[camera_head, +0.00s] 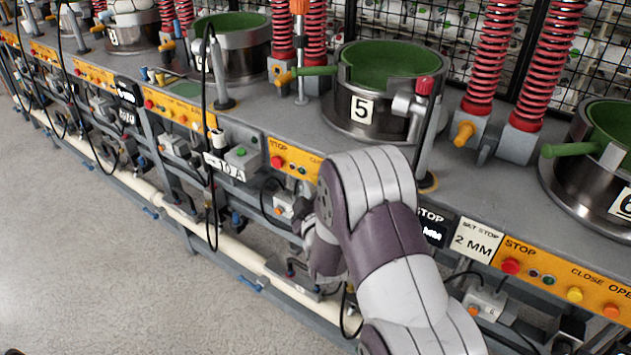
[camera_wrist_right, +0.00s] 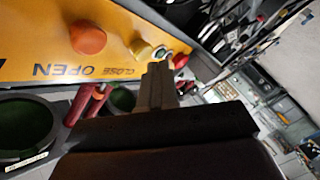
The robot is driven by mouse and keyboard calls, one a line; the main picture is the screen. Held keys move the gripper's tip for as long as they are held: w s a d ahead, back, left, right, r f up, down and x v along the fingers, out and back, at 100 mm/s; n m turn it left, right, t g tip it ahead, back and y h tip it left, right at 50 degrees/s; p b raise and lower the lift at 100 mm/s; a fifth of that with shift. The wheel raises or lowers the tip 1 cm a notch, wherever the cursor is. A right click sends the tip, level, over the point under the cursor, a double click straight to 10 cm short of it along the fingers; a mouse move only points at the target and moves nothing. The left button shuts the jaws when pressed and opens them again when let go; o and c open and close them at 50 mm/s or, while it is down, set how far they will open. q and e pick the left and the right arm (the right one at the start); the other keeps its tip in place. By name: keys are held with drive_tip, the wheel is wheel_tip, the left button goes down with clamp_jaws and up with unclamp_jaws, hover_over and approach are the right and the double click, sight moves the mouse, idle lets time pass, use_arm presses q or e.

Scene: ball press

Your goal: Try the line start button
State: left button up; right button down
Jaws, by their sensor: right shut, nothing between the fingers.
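A grey box with a green button (camera_head: 240,152) sits on the front edge of the line, above a "10 A" label. I cannot tell from its markings whether it is the line start button. My right gripper shows best in the right wrist view (camera_wrist_right: 158,80), with its fingers together and nothing between them. They point at the yellow panel (camera_wrist_right: 40,45), near a yellow button (camera_wrist_right: 142,50); whether they touch it I cannot tell. In the head view, my right arm hides part of the panel below press 5, and the fingertips are not clear. My left gripper is not in view.
Press 5 (camera_head: 350,112) has a green-lined bowl and stands behind my right arm. A yellow panel (camera_head: 540,268) with a red stop button (camera_head: 510,266) is at the right. A black cable (camera_head: 212,200) hangs near the green button. The floor (camera_head: 80,250) in front is clear.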

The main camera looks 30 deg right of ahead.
drive_tip(key=shift+d, duration=0.2)
drive_tip(key=shift+w+d, duration=0.25)
drive_tip(key=shift+d, duration=0.15)
idle(0.7)
drive_tip(key=shift+a, duration=0.15)
idle(0.3)
drive_tip(key=shift+s+a, duration=0.35)
drive_tip(key=shift+a, duration=0.3)
drive_tip(key=shift+a, duration=0.1)
drive_tip(key=a, duration=0.1)
drive_tip(key=s+a, duration=0.1)
drive_tip(key=a, duration=0.1)
drive_tip(key=s+a, duration=0.1)
drive_tip(key=shift+a, duration=0.2)
idle(0.6)
